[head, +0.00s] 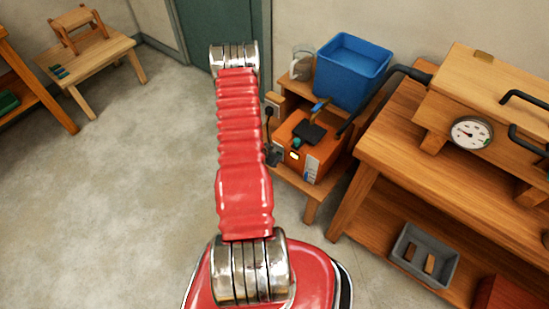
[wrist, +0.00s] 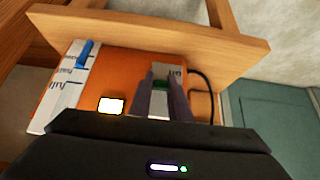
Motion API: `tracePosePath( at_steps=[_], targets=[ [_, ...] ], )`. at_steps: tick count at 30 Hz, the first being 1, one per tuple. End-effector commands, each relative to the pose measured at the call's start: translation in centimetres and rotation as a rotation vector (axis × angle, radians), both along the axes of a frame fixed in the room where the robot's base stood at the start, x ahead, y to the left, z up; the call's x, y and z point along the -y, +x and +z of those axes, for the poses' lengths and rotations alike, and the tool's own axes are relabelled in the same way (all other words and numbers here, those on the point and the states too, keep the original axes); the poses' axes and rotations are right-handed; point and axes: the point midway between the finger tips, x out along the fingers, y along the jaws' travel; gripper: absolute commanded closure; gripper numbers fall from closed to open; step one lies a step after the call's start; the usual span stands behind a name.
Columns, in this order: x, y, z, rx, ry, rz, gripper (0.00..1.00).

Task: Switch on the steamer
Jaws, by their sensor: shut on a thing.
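The steamer is an orange box (head: 318,158) on a low wooden stand in the head view. Its front face (wrist: 130,72) fills the middle of the wrist view, upside down. A small pale lamp (wrist: 110,105) on that face glows; it also shows in the head view (head: 294,155). A pale plate (wrist: 168,70) with lettering sits beside it. My gripper (wrist: 165,85) reaches this plate, its dark fingers shut on a small green part, probably the switch. The fingers hide most of it. In the head view, my gripper (head: 273,154) is dark and partly covered by my red arm.
A blue tub (head: 352,70) and a glass jug (head: 302,64) stand behind the steamer. A grey tray (head: 424,254) lies below.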

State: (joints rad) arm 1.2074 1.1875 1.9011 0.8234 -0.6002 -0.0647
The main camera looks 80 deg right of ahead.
Motion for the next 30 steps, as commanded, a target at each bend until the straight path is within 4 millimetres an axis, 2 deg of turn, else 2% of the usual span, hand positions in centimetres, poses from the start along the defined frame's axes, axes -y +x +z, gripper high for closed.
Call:
tracePosePath(
  at_steps=[20, 21, 28, 30],
  targets=[
    [0.21, -0.09, 0.14, 0.023, 0.054, 0.0, 1.0],
    [0.22, -0.09, 0.15, 0.023, 0.054, 0.0, 0.8],
    [0.18, -0.07, 0.17, 0.023, 0.054, 0.0, 0.64],
    [0.18, -0.07, 0.16, 0.023, 0.054, 0.0, 0.64]
  ],
)
